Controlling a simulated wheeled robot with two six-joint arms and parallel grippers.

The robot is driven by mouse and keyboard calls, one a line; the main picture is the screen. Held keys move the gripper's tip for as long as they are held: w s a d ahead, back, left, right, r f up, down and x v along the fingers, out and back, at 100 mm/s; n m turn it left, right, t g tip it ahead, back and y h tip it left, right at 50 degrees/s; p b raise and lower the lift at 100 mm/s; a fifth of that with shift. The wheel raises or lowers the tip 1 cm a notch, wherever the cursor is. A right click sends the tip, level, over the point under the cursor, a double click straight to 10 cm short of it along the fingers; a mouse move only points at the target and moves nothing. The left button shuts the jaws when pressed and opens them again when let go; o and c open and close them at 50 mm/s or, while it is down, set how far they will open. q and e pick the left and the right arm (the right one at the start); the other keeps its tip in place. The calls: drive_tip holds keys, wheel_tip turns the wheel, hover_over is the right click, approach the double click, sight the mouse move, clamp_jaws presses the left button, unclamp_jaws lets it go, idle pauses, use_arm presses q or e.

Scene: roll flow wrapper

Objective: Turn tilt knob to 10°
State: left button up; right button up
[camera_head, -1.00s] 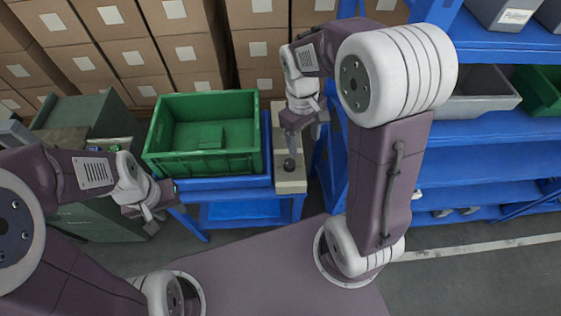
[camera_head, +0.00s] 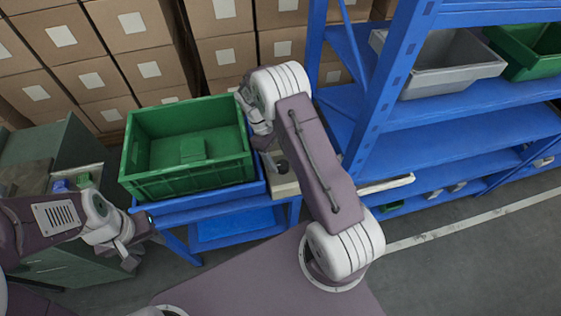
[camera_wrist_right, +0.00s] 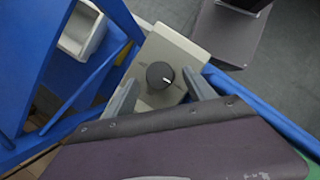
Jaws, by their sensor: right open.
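The tilt knob (camera_wrist_right: 160,75) is a round black dial with a white pointer mark on its lower right side. It sits on a beige panel (camera_wrist_right: 172,46) with faint markings beside the dial. My right gripper (camera_wrist_right: 163,92) is open, with one finger to each side of the knob in the right wrist view; I see gaps and no clear contact.
A green crate (camera_head: 190,188) stands on a blue table (camera_head: 172,216) left of the panel. A blue shelf rack (camera_head: 384,90) with a grey bin (camera_head: 440,72) stands close on the right. Stacked cartons (camera_head: 140,45) fill the back.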

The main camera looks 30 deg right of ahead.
sight(283, 166)
drive_tip(key=shift+x, duration=1.1)
drive_tip(key=shift+d, duration=0.1)
drive_tip(key=c, duration=1.4)
drive_tip(key=shift+o, duration=0.3)
